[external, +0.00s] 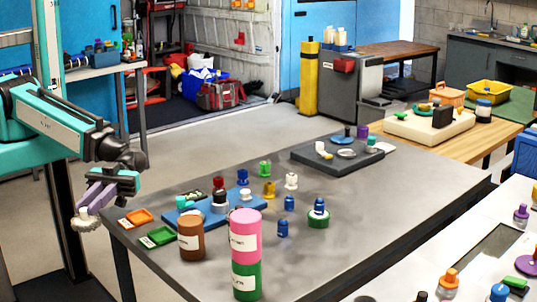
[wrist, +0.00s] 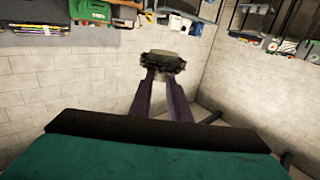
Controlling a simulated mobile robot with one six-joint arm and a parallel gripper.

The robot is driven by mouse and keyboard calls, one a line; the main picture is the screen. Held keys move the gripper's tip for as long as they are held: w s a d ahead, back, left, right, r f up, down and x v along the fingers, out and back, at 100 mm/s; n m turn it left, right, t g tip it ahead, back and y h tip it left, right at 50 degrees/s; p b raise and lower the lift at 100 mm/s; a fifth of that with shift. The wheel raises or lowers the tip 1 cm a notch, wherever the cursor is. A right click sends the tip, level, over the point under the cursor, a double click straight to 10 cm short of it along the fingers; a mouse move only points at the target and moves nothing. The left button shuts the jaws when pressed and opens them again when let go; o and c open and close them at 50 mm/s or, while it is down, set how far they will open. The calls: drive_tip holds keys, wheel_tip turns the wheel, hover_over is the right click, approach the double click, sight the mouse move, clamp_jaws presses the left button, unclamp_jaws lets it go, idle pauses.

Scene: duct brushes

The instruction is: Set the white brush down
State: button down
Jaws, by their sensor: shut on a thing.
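My gripper (external: 92,204) is at the left, beyond the near left end of the grey table (external: 340,235), pointing down. Its purple fingers are shut on the white brush (external: 85,221), a pale round head. In the wrist view the brush (wrist: 165,54) sits between the fingertips, with a pale body and a dark bristle ring; the fingers (wrist: 163,80) cover part of it. The brush hangs clear of the table, touching nothing but the fingers.
Near the table's left end are an orange tray (external: 139,216), a green tray (external: 157,237) and a blue board (external: 185,218) with pieces. A brown can (external: 191,240) and a pink can (external: 245,228) on a green can (external: 246,282) stand in front.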

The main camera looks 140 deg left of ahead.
sight(94, 224)
idle(0.3)
wheel_tip(94, 224, down, 5)
drive_tip(key=b, duration=0.5)
idle(1.4)
